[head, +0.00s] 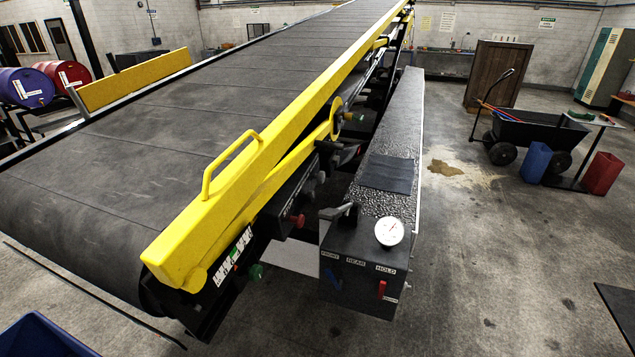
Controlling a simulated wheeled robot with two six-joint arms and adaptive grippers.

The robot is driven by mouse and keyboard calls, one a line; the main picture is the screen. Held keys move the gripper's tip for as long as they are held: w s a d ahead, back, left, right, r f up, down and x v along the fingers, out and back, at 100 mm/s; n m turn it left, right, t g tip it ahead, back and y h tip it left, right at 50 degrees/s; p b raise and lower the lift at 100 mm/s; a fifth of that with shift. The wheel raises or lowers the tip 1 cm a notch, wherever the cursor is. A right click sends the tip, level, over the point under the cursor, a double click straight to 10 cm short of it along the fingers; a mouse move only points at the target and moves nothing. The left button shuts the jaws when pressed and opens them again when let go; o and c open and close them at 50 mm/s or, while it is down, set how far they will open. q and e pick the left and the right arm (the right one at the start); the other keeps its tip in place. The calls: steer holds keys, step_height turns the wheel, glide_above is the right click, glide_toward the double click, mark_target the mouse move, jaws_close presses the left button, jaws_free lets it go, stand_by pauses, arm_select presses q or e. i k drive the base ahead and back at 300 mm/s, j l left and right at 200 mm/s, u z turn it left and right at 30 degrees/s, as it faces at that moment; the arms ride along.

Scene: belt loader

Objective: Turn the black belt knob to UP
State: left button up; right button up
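The belt loader's wide dark belt (150,130) slopes up and away, with a yellow rail (270,150) along its right side. Below the rail is a dark side panel carrying a red knob (296,220) and a green knob (256,271). Small dark knob-like shapes (320,177) sit farther up this panel; I cannot tell which is the black belt knob, and no UP mark or pointer setting is readable. Neither of my grippers is in view.
A cart (530,135) and bins stand at right.

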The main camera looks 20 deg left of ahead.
mark_target(310, 197)
steer(key=i+l+u, duration=0.1)
steer(key=u, duration=0.25)
steer(key=i+l+u, duration=0.1)
steer(key=l+u, duration=0.35)
steer(key=u, duration=0.25)
steer(key=i+l, duration=0.05)
